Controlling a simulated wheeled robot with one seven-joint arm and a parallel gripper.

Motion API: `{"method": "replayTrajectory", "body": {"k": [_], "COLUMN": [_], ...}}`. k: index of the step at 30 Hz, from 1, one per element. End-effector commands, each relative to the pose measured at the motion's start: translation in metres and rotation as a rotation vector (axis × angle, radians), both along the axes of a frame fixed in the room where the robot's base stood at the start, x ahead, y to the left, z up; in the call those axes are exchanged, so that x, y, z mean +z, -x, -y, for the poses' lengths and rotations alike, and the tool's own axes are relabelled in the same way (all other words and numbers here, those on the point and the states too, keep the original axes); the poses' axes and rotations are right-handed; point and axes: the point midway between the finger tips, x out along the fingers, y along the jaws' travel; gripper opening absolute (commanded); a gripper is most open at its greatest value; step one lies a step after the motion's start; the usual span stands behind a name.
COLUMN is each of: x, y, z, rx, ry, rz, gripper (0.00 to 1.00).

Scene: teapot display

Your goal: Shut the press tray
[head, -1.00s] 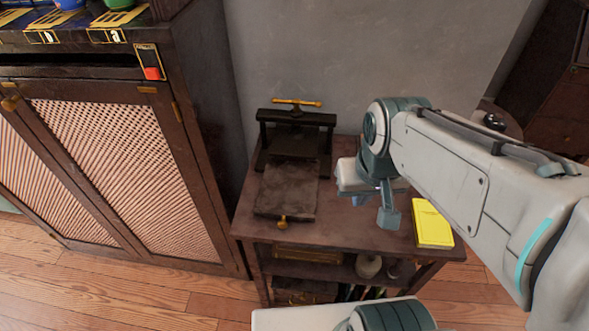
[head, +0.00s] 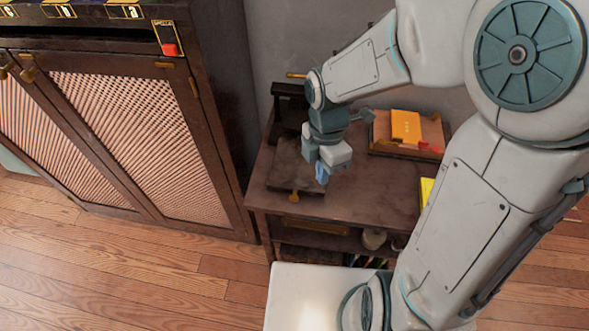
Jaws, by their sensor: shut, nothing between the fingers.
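The press (head: 287,103) stands at the back left of a small dark wooden table, dark with a brass handle on top. My arm hides its right part. The press tray (head: 284,172) is a flat dark plate that sticks out from the front of the press, with a small brass knob (head: 294,196) at its front edge. My gripper (head: 322,177) is shut and empty, pointing down over the right front part of the tray, just right of and above the knob. I cannot tell whether it touches the tray.
A wooden tray (head: 378,150) holding an orange book (head: 405,127) lies at the back right of the table (head: 360,205). A yellow book (head: 427,190) is partly behind my arm. A dark cabinet (head: 215,140) stands close on the left. The table's front middle is clear.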

Motion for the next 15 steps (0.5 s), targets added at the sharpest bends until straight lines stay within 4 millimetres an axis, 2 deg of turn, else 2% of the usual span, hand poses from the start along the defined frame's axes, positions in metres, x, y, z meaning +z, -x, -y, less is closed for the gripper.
{"method": "replayTrajectory", "body": {"k": [3,6,10,15], "x": [-0.009,-0.016,-0.022,-0.027], "y": [0.003,0.007,0.012,0.015], "z": [-0.024,-0.040,-0.056,-0.065], "rx": [0.308,0.529,0.732,0.853], "ry": [-0.076,-0.145,-0.217,-0.263], "rz": [-0.067,-0.106,-0.136,-0.148], "gripper": [0.00,0.00,0.00,0.00]}}
